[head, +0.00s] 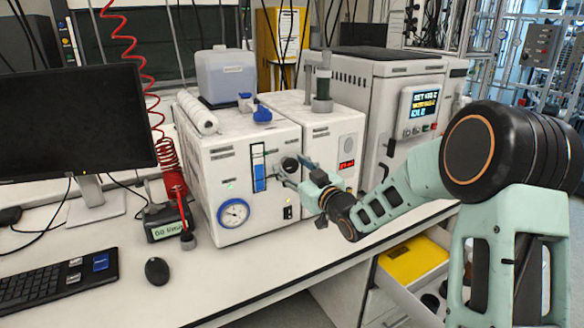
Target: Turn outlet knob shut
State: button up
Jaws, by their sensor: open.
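A white reactor unit (222,165) stands on the bench. Its front carries a round dark knob (290,163), a blue vertical flow gauge (258,172) and a round pressure dial (234,212). I cannot read a label that names the outlet knob. My gripper (296,173) is open in front of the dark knob, its fingers pointing at the unit's face. The fingers look close to the knob or at its sides; I cannot tell whether they touch it. Two blue valve handles (262,113) sit on top of the unit.
A larger white machine with a lit screen (419,104) stands to the right. A monitor (75,120), keyboard (58,277) and mouse (157,271) are at left. A red coiled hose (168,150) hangs beside the unit. An open drawer (412,262) juts out below the bench.

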jog(key=shift+c, duration=0.7)
jog(key=c, duration=1)
jog(key=shift+c, duration=0.3)
jog(key=shift+m, duration=0.3)
jog(key=m, duration=0.3)
jog(key=shift+m, duration=0.3)
jog(key=m+p, duration=0.1)
jog(key=m, duration=0.4)
jog(key=shift+s, duration=0.1)
jog(key=m+p, duration=0.2)
jog(key=m, duration=0.3)
jog(key=shift+r+m, duration=0.1)
jog(key=shift+m, duration=0.3)
jog(key=shift+a+m+p, duration=0.1)
jog(key=shift+m+p, duration=0.45)
jog(key=shift+m, duration=1.05)
